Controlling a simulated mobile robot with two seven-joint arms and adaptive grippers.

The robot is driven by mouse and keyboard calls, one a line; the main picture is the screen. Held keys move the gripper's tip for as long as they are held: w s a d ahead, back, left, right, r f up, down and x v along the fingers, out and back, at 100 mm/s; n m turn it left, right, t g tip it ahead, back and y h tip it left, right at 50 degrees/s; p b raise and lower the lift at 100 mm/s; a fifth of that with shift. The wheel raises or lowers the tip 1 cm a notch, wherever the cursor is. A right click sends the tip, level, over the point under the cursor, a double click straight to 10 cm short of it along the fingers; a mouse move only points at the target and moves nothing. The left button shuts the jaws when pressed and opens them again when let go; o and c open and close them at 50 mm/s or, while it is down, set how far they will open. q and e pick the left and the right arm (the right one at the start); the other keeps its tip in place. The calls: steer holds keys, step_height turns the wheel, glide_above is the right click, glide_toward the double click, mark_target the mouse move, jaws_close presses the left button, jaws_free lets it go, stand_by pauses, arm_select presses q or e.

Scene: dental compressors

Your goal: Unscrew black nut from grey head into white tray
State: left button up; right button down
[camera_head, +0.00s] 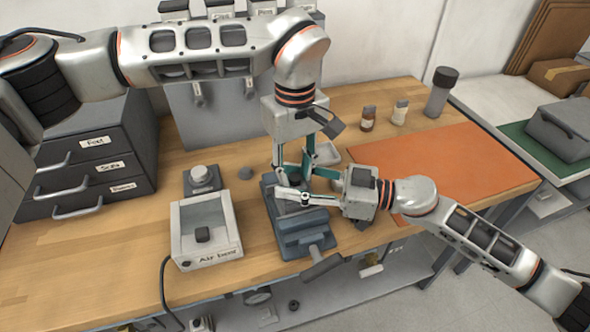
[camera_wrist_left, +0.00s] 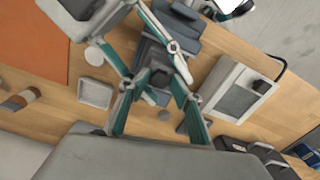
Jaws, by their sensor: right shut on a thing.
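A grey vise (camera_head: 303,240) stands mid-table; the grey head between its jaws is mostly hidden by my fingers. A dark piece, apparently the black nut (camera_wrist_left: 160,74), shows between the fingers in the left wrist view. My left gripper (camera_head: 294,180) points straight down over this spot, its fingers apart on either side. My right gripper (camera_head: 294,196) reaches in level from the right and is shut, apparently on the grey head; the contact is hard to see. The white tray (camera_head: 326,153) lies behind the grippers and looks empty; it also shows in the left wrist view (camera_wrist_left: 95,94).
A light box with a dark block inside (camera_head: 205,248) stands left of the vise. Grey drawers (camera_head: 95,165) stand farther left. An orange mat (camera_head: 440,163) covers the right side, with small bottles (camera_head: 368,118) behind. The arms cross closely over the vise.

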arm_select(q)
steer(key=shift+r, duration=0.1)
steer(key=shift+r, duration=2.2)
steer(key=shift+c, duration=0.4)
step_height(320, 180, up, 2)
steer(key=m, duration=0.5)
steer(key=shift+r, duration=0.25)
steer(key=shift+r+m, duration=0.3)
steer(key=shift+m, duration=0.6)
steer(key=shift+f, duration=3.9)
steer(key=shift+c, duration=0.3)
